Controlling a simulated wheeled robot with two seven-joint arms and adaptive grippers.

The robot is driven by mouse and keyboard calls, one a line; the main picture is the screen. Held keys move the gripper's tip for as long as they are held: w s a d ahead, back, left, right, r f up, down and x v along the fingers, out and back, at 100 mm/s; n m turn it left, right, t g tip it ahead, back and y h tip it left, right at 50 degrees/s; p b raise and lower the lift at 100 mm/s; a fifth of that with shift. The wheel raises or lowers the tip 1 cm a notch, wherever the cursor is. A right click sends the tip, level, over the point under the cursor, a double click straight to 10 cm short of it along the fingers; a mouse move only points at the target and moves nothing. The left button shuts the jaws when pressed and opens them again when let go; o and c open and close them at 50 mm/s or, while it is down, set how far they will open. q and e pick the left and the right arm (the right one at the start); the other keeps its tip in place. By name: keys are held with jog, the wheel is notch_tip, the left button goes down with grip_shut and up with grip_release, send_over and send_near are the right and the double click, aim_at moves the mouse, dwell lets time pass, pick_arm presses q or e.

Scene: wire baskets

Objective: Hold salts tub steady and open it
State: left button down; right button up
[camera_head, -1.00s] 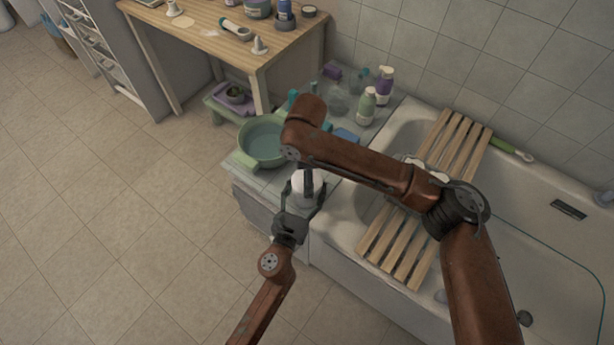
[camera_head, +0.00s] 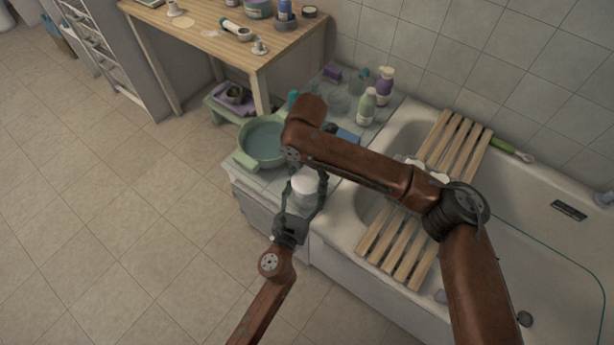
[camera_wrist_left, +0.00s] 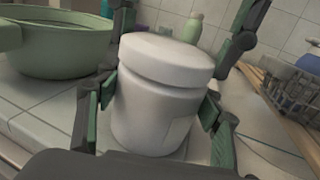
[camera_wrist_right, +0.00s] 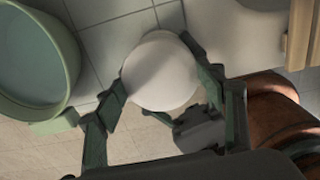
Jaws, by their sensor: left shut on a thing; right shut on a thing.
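The white salts tub (camera_head: 304,190) stands upright at the near corner of the tiled ledge. Its round white lid (camera_wrist_left: 166,58) sits on top, with a dark seam under its rim in the left wrist view. My left gripper (camera_wrist_left: 152,112) is shut on the tub's body, one finger on each side. My right gripper (camera_wrist_right: 160,86) comes down from above and is shut on the lid, its fingertips on opposite sides of the rim in the right wrist view. In the head view my right arm hides most of that gripper.
A green basin (camera_head: 258,145) stands close beside the tub on its left. A wooden slatted rack (camera_head: 408,262) lies across the bathtub (camera_head: 340,232) on the right. Open floor lies to the left.

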aim_at(307, 180)
pick_arm(q)
jog(key=shift+r, duration=0.1)
pick_arm(e)
jog(key=shift+r, duration=0.25)
jog(key=shift+r, duration=0.9)
jog(key=shift+r, duration=0.1)
jog(key=shift+r, duration=1.9)
pick_arm(q)
jog(key=c, duration=0.5)
grip_release()
